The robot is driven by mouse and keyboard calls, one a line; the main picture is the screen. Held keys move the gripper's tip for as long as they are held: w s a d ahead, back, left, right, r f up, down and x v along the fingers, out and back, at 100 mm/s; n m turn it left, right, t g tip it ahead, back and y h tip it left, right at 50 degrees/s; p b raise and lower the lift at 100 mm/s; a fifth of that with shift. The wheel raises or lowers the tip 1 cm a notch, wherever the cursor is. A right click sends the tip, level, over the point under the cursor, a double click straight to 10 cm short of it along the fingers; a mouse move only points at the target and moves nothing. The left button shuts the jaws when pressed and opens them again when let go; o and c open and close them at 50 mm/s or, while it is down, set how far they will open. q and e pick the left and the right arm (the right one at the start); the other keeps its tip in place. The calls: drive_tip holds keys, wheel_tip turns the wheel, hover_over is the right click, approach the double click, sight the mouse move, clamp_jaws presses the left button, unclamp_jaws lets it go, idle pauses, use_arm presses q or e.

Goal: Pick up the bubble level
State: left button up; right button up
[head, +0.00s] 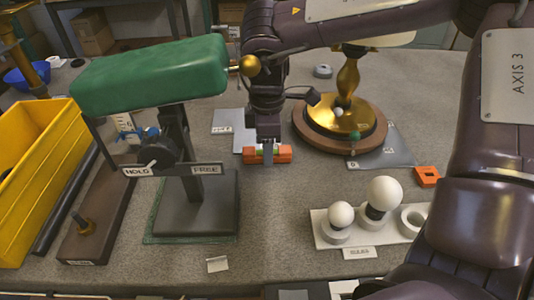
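The bubble level (284,154) is a small orange bar with a green vial in its middle. It is near the middle of the head view, by the edge of a grey plate. My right gripper (268,139) points down directly at the level's middle, and its dark fingers cover part of the level's upper side. I see the fingers edge-on, so whether they are closed on the level is unclear. I cannot tell whether the level rests on the table or hangs just above it. My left gripper is not in view.
A green-shaded lamp (150,75) with a HOLD/FREE sign stands left of the level. A brass lamp base (345,115) on a wooden disc is close on the right. White bulbs (384,192) stand front right, near an orange block (427,177). A yellow bin (40,165) is far left.

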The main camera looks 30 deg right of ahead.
drive_tip(key=c, duration=1)
drive_tip(key=shift+o, duration=0.2)
